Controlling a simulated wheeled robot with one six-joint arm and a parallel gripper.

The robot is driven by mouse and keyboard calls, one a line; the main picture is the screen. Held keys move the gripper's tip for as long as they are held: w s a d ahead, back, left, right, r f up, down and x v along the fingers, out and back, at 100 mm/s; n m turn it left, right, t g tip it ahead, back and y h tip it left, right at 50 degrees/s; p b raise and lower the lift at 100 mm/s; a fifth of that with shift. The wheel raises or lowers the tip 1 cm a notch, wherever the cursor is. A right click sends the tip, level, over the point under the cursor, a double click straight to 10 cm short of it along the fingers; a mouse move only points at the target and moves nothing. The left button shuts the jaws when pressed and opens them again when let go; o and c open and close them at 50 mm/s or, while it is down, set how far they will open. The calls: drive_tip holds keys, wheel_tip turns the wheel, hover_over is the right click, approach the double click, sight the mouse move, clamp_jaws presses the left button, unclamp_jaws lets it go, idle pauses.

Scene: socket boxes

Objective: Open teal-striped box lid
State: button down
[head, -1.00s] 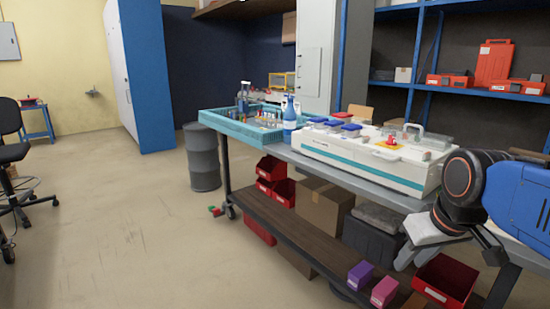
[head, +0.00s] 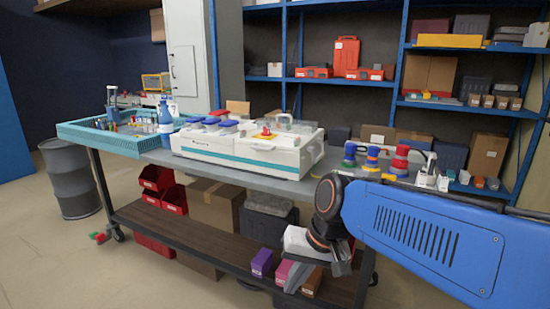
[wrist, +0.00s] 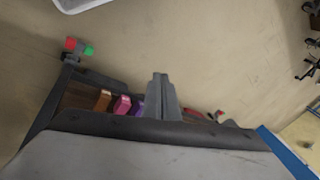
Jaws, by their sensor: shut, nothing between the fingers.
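The teal-striped box (head: 240,150) is a long white case with a teal band along its front. It stands on the bench, left of my gripper in the head view. My gripper (head: 293,283) is low in front of the bench, apart from the box. In the wrist view my gripper (wrist: 159,77) points down, its fingers shut and empty. The box is not in the wrist view.
The grey bench top (head: 235,179) carries a teal crate (head: 110,143), a blue bottle (head: 165,125) and several coloured stacked pieces (head: 371,157) at right. Purple (head: 262,262) and pink boxes sit on the lower shelf. The bench edge (wrist: 150,130) is close to my gripper.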

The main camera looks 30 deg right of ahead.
drive_tip(key=w+d+r+m+t+y, duration=0.1)
drive_tip(key=w+r+m+y, duration=0.3)
drive_tip(key=w+m, duration=0.3)
drive_tip(key=w+d+r+m+t+y, duration=0.1)
drive_tip(key=w+r+m+t+y, duration=0.2)
drive_tip(key=w+m, duration=0.45)
drive_tip(key=w+d+r+m+t, duration=0.2)
drive_tip(key=w+d+m, duration=0.1)
drive_tip(key=d, duration=0.3)
drive_tip(key=w+d+r+m+t+y, duration=0.1)
drive_tip(key=w+d+r+m+t, duration=0.2)
drive_tip(key=w+d, duration=0.3)
drive_tip(key=w+d+r+m+t, duration=0.2)
drive_tip(key=w+d+m, duration=0.1)
drive_tip(key=d, duration=0.4)
drive_tip(key=shift+w+r+y, duration=0.3)
drive_tip(key=shift+w, duration=0.6)
drive_tip(key=shift+r+x, duration=0.2)
drive_tip(key=shift+x, duration=4.7)
